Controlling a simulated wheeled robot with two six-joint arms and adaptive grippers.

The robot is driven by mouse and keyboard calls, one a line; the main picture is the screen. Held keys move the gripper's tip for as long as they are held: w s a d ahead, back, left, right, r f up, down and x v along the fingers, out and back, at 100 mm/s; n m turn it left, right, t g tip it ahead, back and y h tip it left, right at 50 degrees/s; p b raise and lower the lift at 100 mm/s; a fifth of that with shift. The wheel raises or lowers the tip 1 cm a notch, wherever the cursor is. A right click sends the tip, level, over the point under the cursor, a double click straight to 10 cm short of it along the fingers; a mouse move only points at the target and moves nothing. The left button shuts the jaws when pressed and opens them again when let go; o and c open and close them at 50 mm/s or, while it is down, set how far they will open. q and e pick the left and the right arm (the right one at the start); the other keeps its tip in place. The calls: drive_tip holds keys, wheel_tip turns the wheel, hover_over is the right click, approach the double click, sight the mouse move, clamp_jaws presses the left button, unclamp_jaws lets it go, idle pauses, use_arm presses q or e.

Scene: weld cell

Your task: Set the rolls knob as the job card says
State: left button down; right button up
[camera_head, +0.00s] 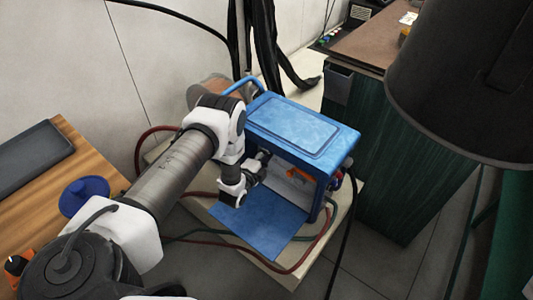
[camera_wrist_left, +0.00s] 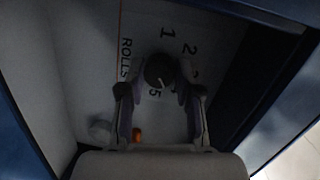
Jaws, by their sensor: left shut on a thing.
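The rolls knob (camera_wrist_left: 158,68) is a dark round knob on a pale panel inside the blue machine (camera_head: 300,128). The word ROLLS (camera_wrist_left: 124,60) is printed beside it, with the numbers 1, 2 and 5 legible around it; others are partly covered by a finger. My left gripper (camera_wrist_left: 160,84) reaches into the machine's open front and is shut on the knob, one finger on each side. A light mark shows on the knob, but its exact setting is hard to read in the shade. In the head view the left gripper (camera_head: 260,163) hides the knob. My right gripper is out of view.
The blue door flap (camera_head: 258,226) lies open in front. An orange part (camera_head: 298,173) sits inside the opening. Red and green hoses run around the machine's stand. A wooden table (camera_head: 30,185) with a blue lidded object (camera_head: 84,194) is at left. A dark cylinder (camera_head: 460,85) fills the upper right.

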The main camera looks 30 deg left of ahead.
use_arm(q)
drive_tip(key=n+h+b, duration=0.1)
drive_tip(key=n, duration=0.4)
drive_tip(key=n+h+b, duration=0.2)
drive_tip(key=n, duration=0.4)
drive_tip(key=n+h+b, duration=0.1)
drive_tip(key=n, duration=0.4)
drive_tip(key=shift+a+f+g+h, duration=0.1)
drive_tip(key=shift+a+g+h, duration=0.1)
drive_tip(key=shift+g+h, duration=0.15)
drive_tip(key=shift+n, duration=0.3)
drive_tip(key=c, duration=0.8)
unclamp_jaws()
drive_tip(key=v, duration=1.2)
